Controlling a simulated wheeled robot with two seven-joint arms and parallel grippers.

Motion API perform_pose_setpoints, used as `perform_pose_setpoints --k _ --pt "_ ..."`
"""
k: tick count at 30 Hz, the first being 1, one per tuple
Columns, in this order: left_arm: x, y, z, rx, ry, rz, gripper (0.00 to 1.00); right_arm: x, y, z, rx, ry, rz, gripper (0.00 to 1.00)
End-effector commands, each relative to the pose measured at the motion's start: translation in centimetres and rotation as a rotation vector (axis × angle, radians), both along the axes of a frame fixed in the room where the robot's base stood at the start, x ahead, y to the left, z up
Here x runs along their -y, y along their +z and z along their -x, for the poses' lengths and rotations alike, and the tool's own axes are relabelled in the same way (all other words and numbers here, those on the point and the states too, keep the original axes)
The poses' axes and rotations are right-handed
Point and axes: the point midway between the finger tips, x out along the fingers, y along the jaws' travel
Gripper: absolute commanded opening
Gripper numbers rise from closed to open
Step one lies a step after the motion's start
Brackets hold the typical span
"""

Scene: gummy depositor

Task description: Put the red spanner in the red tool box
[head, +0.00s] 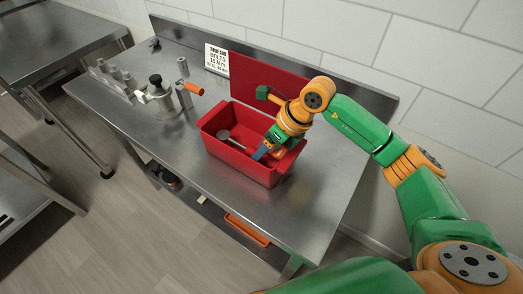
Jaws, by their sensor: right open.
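The red tool box (238,164) stands open on the steel bench. A grey tool with a round end (224,134) lies inside it, towards the left. My right gripper (267,149) points down into the right part of the box, and its jaws are open. A small blue piece (261,152) shows at its fingertips; I cannot tell whether it is part of a tool. I cannot make out the red spanner against the red box. The gripper and wrist hide the right part of the box's inside. My left gripper is not in view.
The steel bench (322,205) is clear right of the box. A red panel (262,82) stands upright behind the box beside a white sign (216,60). A metal pot with an orange handle (160,93) stands left. An orange tray (247,229) is below the bench.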

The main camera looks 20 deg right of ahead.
Motion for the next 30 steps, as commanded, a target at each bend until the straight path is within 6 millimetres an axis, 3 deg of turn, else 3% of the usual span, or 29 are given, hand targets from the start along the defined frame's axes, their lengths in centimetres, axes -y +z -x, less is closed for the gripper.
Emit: perform_pose_setpoints --k 4,15,21,30 --pt "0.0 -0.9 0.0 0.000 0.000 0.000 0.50 1.0 1.8 0.4 0.007 0.000 0.001 0.63" --pt "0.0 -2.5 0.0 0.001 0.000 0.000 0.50 4.3 9.2 2.1 0.005 -0.001 0.000 0.63" --pt "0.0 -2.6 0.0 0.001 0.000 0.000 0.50 4.8 10.4 2.4 0.002 0.000 -0.001 0.63" --pt "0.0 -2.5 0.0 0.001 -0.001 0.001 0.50 4.8 10.4 2.4 0.001 0.001 0.000 0.63"
